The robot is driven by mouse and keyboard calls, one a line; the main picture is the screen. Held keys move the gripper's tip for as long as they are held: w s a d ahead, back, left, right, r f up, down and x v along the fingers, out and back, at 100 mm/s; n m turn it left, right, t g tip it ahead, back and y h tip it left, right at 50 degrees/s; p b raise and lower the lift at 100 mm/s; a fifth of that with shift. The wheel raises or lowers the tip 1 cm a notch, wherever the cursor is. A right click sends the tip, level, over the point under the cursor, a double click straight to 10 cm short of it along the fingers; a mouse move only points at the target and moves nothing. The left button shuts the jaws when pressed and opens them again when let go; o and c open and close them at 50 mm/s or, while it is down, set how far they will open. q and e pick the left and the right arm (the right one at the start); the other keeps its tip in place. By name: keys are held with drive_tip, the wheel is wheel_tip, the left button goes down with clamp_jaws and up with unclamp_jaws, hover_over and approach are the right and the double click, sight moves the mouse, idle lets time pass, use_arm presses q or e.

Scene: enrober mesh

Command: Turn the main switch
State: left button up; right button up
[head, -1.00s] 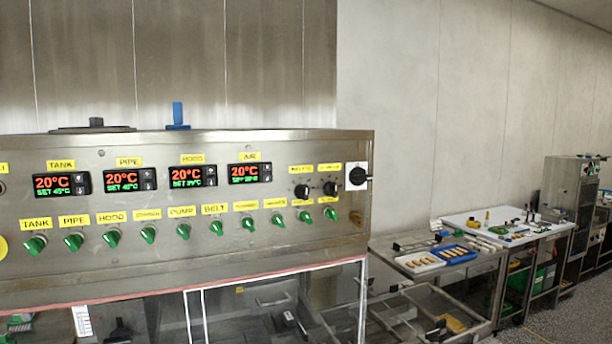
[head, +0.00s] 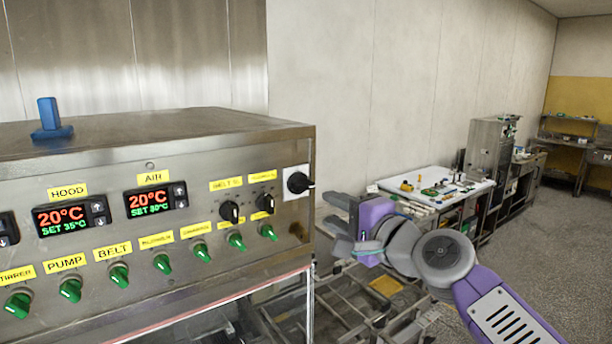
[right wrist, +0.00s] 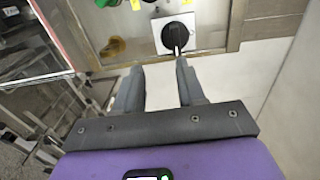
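The main switch (head: 299,182) is a black rotary knob on a white square plate at the right end of the steel control panel. Its handle sticks out to the right in the head view. In the right wrist view the switch (right wrist: 173,35) is at the top, with its handle pointing down towards the fingers. My right gripper (head: 332,214) is to the right of the switch and a little below it in the head view. Its two fingers (right wrist: 158,68) are open and empty, with the handle end near the right fingertip; contact cannot be told. My left gripper is not in view.
The control panel (head: 160,240) carries several green knobs, two black knobs (head: 229,212) and lit displays (head: 156,200). A blue-handled item (head: 50,120) stands on top. A metal rack (head: 300,312) is low beside the panel. A white-topped table (head: 470,188) stands behind the right arm.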

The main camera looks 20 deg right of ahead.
sight(307, 188)
drive_tip(key=w+p, duration=0.1)
drive_tip(key=w+a+r+p, duration=0.1)
drive_tip(key=w, duration=0.1)
drive_tip(key=w+a+r+p, duration=0.1)
drive_tip(key=shift+w+a+r, duration=0.2)
drive_tip(key=shift+w+r, duration=0.05)
drive_tip(key=shift+p+x, duration=0.65)
drive_tip(key=shift+x, duration=0.15)
drive_tip(key=shift+f, duration=0.1)
clamp_jaws()
